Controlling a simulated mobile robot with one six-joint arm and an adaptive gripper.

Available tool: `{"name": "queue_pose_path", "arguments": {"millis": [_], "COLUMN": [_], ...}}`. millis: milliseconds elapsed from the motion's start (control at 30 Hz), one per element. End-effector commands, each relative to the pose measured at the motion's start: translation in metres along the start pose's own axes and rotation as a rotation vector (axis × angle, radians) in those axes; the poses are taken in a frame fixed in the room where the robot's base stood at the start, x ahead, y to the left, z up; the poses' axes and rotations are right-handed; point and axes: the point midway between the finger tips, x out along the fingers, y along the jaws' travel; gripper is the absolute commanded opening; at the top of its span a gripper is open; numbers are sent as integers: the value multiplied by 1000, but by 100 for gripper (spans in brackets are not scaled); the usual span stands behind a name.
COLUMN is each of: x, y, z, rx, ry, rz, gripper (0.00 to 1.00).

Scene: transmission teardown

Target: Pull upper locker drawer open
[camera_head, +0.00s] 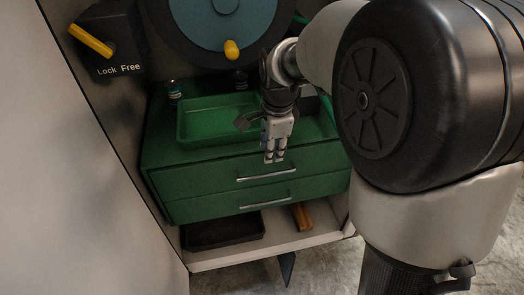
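The green locker has two stacked drawers. The upper drawer (215,178) has a silver bar handle (266,177) and looks flush with the front. The lower drawer (215,205) below it has a similar handle (268,203) and also looks shut. My gripper (274,158) points down in front of the locker, with its fingertips just above the upper handle in the picture. Its fingers look close together, with nothing visible between them. I cannot tell the gap between fingertips and handle.
A green tray (190,138) sits on the locker top with small bottles (175,90) behind it. A black tray (222,234) and an orange-brown block (301,216) lie on the shelf below. A Lock/Free box with a yellow lever (91,40) is at upper left. My arm blocks the right side.

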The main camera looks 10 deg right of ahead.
Motion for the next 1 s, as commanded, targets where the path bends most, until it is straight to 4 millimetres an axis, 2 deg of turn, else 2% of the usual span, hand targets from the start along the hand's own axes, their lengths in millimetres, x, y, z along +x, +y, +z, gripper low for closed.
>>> {"name": "queue_pose_path", "arguments": {"millis": [33, 300, 500, 700, 1000], "x": [14, 72, 104, 118, 119], "y": [2, 2, 1, 0, 0], "z": [0, 0, 0, 0, 0], "rx": [0, -1, -1, -2, -2], "ry": [0, 0, 0, 0, 0], "rz": [6, 5, 2, 0, -1], "gripper": [30, 30, 30, 30, 29]}}
